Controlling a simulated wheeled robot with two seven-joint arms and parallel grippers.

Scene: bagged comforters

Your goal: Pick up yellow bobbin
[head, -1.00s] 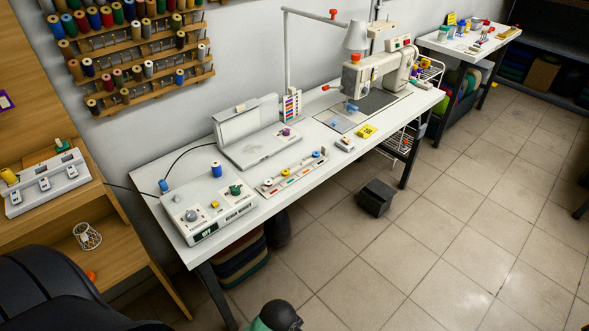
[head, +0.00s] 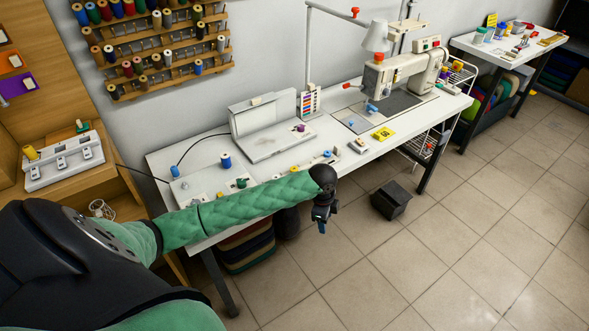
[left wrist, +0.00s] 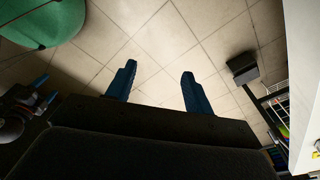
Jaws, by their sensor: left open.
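A small yellow bobbin (head: 295,168) appears to lie in the bobbin tray on the white table, just behind my left arm. The tray is mostly hidden by that arm. My left gripper (head: 321,228) hangs in front of the table's front edge, over the floor, pointing down and apart from the bobbin. In the left wrist view my left gripper (left wrist: 157,78) is open with only floor tiles between its blue fingers. What seems to be my right gripper (left wrist: 45,90) shows at the left of that view; its jaw state is unclear.
A dark box (head: 390,200) stands on the floor below. Thread racks (head: 160,50) hang behind. The floor at right is clear.

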